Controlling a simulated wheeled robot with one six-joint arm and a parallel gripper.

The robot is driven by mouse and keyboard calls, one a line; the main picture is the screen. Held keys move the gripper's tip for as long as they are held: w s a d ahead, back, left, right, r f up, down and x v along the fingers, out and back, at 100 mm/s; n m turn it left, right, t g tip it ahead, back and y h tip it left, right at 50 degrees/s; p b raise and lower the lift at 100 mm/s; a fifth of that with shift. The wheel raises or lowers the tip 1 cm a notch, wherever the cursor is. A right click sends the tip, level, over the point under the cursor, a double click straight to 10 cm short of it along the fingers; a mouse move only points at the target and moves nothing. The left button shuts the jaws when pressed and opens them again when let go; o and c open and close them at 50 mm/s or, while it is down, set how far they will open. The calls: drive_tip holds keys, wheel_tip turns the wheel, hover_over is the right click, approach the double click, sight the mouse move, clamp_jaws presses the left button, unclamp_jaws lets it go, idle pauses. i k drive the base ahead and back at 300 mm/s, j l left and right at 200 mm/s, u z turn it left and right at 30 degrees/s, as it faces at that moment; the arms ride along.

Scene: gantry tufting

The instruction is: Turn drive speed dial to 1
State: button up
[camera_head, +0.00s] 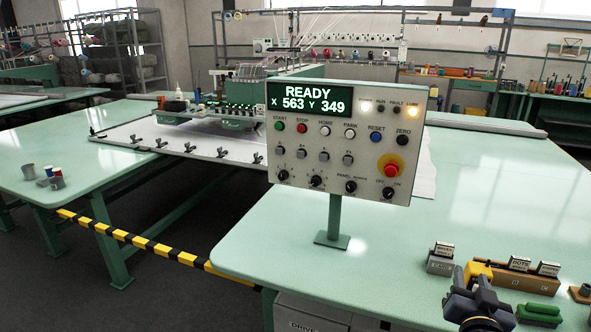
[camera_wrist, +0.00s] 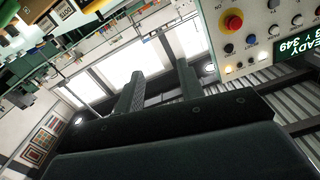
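The control panel (camera_head: 345,140) stands on a post on the green table, with a lit screen reading READY X 563 Y 349. Along its lower edge are several black dials, including the leftmost dial (camera_head: 283,175), the second dial (camera_head: 316,181) and the dial marked PANEL (camera_head: 351,186). Their small labels are too blurred to tell which sets drive speed. A grey box marked DRIVE (camera_head: 305,325) is partly cut off below the table. My gripper (camera_head: 473,277) is at the lower right, apart from the panel. In the wrist view its fingers (camera_wrist: 160,85) are apart and empty.
A red emergency button (camera_head: 391,170) sits at the panel's right; it also shows in the wrist view (camera_wrist: 233,21). Labelled wooden blocks (camera_head: 515,275) and a green block (camera_head: 538,314) lie near my gripper. A yellow-black barrier (camera_head: 150,245) spans the gap left.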

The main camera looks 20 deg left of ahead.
sight(283, 175)
drive_tip(key=i+j, duration=0.1)
drive_tip(key=j, duration=0.35)
drive_tip(key=i+j, duration=0.1)
drive_tip(key=j, duration=0.35)
drive_tip(key=i+j, duration=0.1)
drive_tip(key=j, duration=0.35)
drive_tip(key=i+j, duration=0.1)
drive_tip(key=j, duration=0.8)
drive_tip(key=i+j, duration=0.15)
drive_tip(key=j, duration=0.3)
